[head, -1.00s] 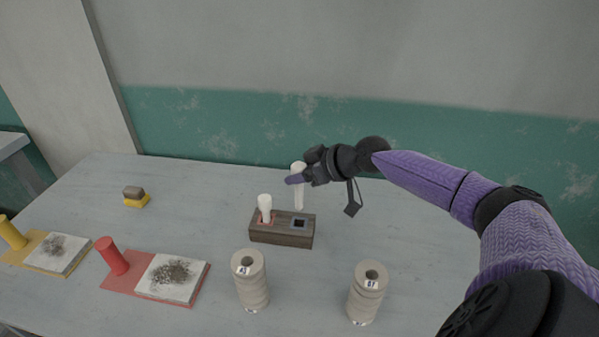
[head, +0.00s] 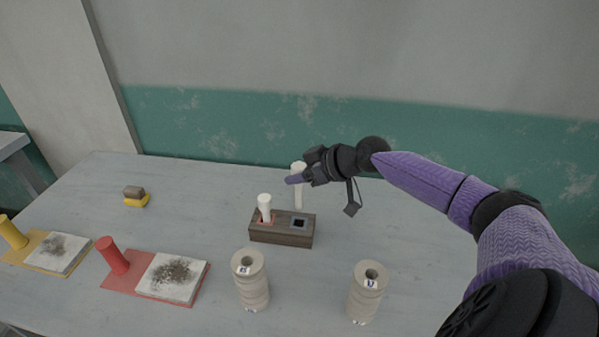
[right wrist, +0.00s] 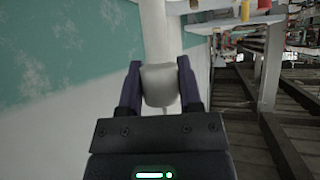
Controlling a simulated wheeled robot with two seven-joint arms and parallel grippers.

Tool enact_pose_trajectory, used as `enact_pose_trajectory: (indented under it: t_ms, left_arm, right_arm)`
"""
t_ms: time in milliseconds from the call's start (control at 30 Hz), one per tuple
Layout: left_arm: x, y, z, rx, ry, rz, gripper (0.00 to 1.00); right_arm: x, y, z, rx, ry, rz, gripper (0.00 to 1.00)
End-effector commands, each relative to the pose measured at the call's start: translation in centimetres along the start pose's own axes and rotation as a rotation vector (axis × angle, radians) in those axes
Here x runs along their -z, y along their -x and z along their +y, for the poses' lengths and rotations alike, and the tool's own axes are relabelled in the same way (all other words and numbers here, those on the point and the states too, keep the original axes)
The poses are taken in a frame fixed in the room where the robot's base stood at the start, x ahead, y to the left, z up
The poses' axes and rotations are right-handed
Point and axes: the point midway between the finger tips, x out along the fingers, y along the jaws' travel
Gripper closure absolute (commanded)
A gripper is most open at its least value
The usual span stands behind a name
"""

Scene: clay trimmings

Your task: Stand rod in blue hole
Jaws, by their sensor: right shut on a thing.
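A white rod (head: 298,199) hangs upright in my right gripper (head: 297,179), which is shut on it. In the right wrist view the rod (right wrist: 154,30) passes between the two purple fingers of the gripper (right wrist: 158,85). A brown wooden block (head: 280,238) has two square holes. The blue-rimmed hole (head: 299,223) on its right is empty. The held rod's lower end shows just above this hole in the picture, apart from the block; its exact alignment is hard to tell. A second white rod (head: 264,206) stands in the red-rimmed hole (head: 258,218). My left gripper is not in view.
Two ribbed beige spools, a left one (head: 251,282) and a right one (head: 366,294), stand in front of the block. Red and yellow boards with soiled white tiles (head: 173,277) lie at left. A yellow-brown sponge (head: 136,197) lies behind them. The table right of the block is clear.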

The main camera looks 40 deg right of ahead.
Motion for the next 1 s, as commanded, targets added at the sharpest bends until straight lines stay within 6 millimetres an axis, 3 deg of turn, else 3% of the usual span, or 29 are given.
enact_pose_trajectory:
  t_ms: [1000]
  left_arm:
    - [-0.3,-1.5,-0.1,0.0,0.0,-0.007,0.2]
  right_arm:
    - [-1.7,-1.1,0.0,0.001,-0.002,-0.001,1.0]
